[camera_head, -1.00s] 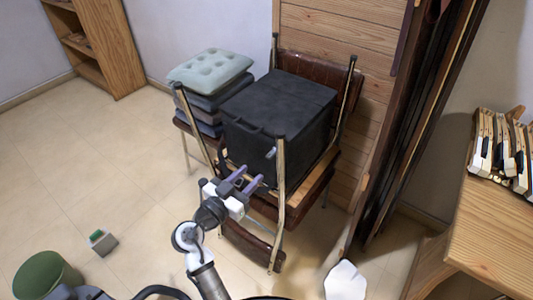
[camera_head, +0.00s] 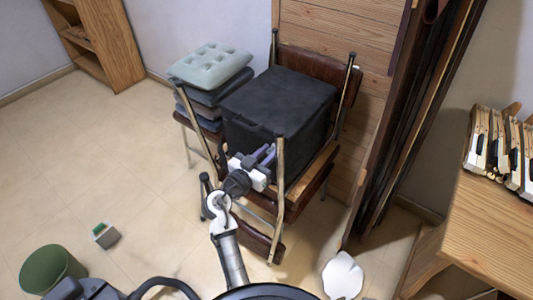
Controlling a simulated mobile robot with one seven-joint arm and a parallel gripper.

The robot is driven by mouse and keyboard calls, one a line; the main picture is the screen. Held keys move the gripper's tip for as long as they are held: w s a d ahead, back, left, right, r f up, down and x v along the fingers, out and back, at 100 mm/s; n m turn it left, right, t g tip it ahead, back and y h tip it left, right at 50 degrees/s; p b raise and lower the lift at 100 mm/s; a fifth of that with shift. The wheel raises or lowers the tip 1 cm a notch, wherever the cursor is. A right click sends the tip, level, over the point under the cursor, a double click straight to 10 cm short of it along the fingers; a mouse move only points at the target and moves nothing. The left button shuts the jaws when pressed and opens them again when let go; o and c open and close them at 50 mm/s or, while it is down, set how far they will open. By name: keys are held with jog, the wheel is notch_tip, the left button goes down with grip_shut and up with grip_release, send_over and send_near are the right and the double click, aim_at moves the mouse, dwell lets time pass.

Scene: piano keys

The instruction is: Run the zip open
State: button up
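A black box-shaped bag (camera_head: 281,98) sits on a wooden-seated chair in the middle of the view. My gripper (camera_head: 266,152), with purple fingers on a white body, is at the bag's near side, low and toward the near chair leg. The fingers point up and away, close to or touching the bag's face. Whether they are open or shut is too small to tell. The zip line is not distinct, and no zip pull shows; the fingers cover part of that face.
Metal legs of an upturned chair (camera_head: 280,175) rise close beside my gripper. Stacked cushions (camera_head: 211,66) lie left of the bag. A piano-key assembly (camera_head: 498,150) lies on a wooden table (camera_head: 495,225) at right. A green bin (camera_head: 52,268) and a small box (camera_head: 106,235) stand on open floor.

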grip_shut()
jog(key=shift+w+a+f+b, duration=0.1)
jog(key=shift+w+a+b, duration=0.2)
jog(key=shift+a+b, duration=0.15)
jog(key=b, duration=1.2)
send_near(226, 119)
jog(key=w+d, duration=0.1)
jog(key=d, duration=0.1)
jog(key=w+d, duration=0.2)
jog(key=shift+w+d+f, duration=0.1)
jog(key=shift+w+d, duration=0.1)
jog(key=shift+w, duration=0.05)
jog(key=shift+w+a+b, duration=0.3)
jog(key=shift+a+b, duration=0.05)
jog(key=shift+a, duration=0.15)
jog(key=shift+a+r, duration=0.1)
jog(key=shift+r, duration=0.1)
jog(key=shift+o, duration=2.1)
grip_release()
jog(key=shift+w+a, duration=0.1)
